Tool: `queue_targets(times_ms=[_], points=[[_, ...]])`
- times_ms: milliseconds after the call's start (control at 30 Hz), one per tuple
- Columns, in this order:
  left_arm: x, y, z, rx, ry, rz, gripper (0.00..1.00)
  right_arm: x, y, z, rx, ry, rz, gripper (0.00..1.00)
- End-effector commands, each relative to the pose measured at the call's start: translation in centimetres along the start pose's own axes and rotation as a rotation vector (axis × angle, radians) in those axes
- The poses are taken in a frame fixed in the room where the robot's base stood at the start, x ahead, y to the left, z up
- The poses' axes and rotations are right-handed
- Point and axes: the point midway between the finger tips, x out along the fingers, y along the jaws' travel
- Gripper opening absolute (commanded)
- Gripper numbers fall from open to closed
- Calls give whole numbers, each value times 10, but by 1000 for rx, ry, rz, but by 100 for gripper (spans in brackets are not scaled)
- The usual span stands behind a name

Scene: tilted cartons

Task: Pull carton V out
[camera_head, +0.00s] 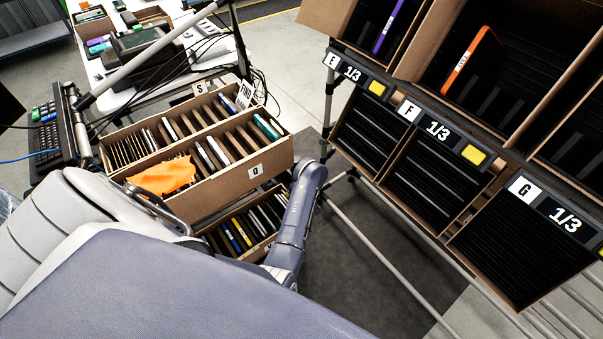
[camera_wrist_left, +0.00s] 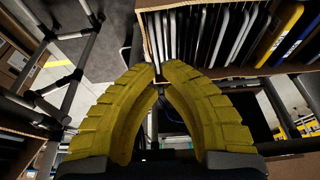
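A lower carton (camera_head: 202,236) holding several thin cases sits beneath carton Q (camera_head: 188,208) in the head view. No letter V can be read on it. The left wrist view shows a carton (camera_wrist_left: 285,70) with thin cases, yellow and blue ones at its right. My left gripper's yellow fingers (camera_wrist_left: 159,67) curve together at this carton's near left corner. Their tips almost meet. I cannot tell whether its thin wall is between them. The left gripper is hidden in the head view behind my own arm. My right gripper is in neither view.
Carton Q holds cases and an orange cloth (camera_head: 163,177). A shelf rack with bins E, F (camera_head: 420,175) and G (camera_head: 520,245) stands at the right. Its pale tube (camera_head: 385,260) crosses low. Dark floor mat (camera_head: 340,285) lies between.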

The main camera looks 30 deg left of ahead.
Motion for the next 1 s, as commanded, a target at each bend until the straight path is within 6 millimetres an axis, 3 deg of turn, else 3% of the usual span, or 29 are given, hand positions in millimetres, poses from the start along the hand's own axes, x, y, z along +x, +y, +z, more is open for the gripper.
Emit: queue_targets(times_ms=[700, 1000], points=[[94, -1, -1, 0, 0, -2, 0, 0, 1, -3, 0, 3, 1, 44], [88, -1, 26, 1, 0, -1, 0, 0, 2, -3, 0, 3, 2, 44]])
